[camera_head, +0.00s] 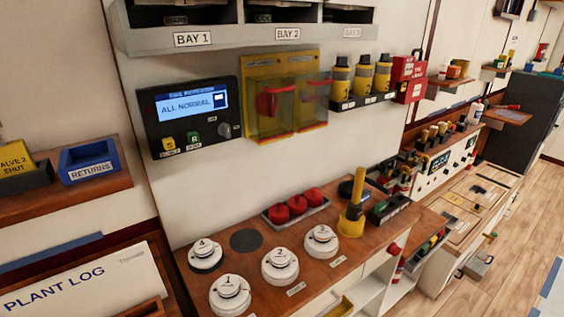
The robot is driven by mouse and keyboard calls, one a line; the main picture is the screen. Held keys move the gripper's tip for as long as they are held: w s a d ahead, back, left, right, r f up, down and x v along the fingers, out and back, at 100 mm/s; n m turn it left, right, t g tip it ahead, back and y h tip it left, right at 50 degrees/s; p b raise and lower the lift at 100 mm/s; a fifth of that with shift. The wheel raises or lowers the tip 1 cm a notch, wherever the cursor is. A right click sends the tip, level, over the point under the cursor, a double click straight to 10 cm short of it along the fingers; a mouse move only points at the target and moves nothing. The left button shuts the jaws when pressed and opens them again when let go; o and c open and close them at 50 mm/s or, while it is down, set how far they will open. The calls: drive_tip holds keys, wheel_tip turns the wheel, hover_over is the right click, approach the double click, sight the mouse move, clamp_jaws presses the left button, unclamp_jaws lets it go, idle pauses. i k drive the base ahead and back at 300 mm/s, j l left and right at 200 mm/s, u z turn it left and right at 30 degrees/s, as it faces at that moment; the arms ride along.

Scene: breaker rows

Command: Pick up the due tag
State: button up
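I cannot make out a tag marked as due anywhere in the head camera view. The bay shelf (237,40) on the wall carries labels for Bays 1, 2 and 3, with dark bins whose contents are too small to tell. My gripper is not in view.
A fire panel (192,118) reads "ALL NORMAL". Several white detectors (281,266), red domes (297,204) and a yellow upright tool (354,210) stand on the wooden counter (330,275). A plant log (85,290) is lower left. The floor (510,250) at right looks clear.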

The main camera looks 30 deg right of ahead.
sight(432, 241)
drive_tip(key=k+l, duration=0.1)
drive_tip(key=l, duration=0.5)
drive_tip(key=k+l, duration=0.1)
drive_tip(key=l, duration=0.45)
drive_tip(key=k+l, duration=0.15)
drive_tip(key=l, duration=0.45)
drive_tip(key=k+l, duration=0.1)
drive_tip(key=l, duration=0.45)
drive_tip(key=k+l, duration=0.1)
drive_tip(key=l, duration=0.5)
drive_tip(key=k+l, duration=0.1)
drive_tip(key=l, duration=0.45)
drive_tip(key=k+l, duration=0.15)
drive_tip(key=l, duration=0.45)
drive_tip(key=k+l, duration=0.1)
drive_tip(key=l, duration=0.45)
drive_tip(key=u, duration=0.05)
